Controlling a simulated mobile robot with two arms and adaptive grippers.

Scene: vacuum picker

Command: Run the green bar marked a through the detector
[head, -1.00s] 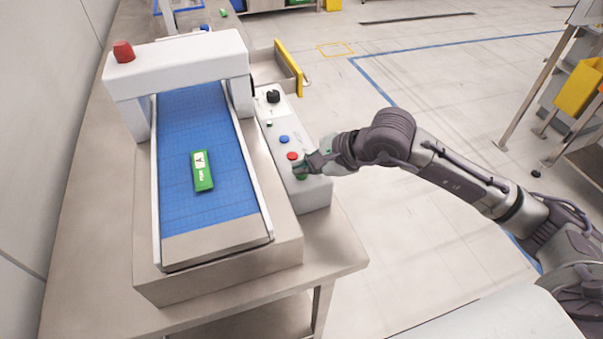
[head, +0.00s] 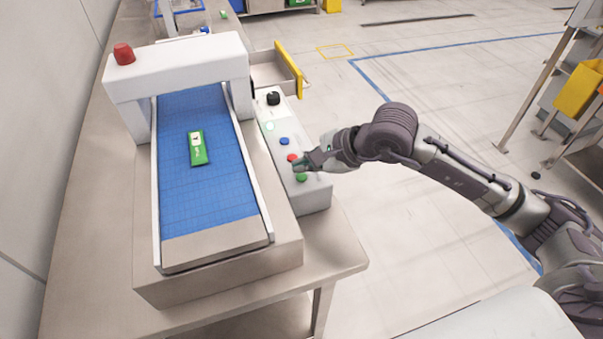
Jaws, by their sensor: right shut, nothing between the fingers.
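The green bar (head: 198,149) with a white label lies on the blue belt (head: 190,200) of the detector, in front of its white arch (head: 178,68). The mark on its label is too small to read surely. My right gripper (head: 302,163) is shut and empty, over the control panel (head: 316,195) at the right of the belt. Its tips are close to the red button (head: 292,157) and just beyond the green button (head: 301,177); I cannot tell whether they touch anything. My left gripper is not in view.
The panel also has a blue button (head: 284,141), a black knob (head: 273,98) and a pale, lit-looking lamp (head: 269,126). A red beacon (head: 124,54) tops the arch. A bin with a yellow edge (head: 289,68) stands beyond the panel.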

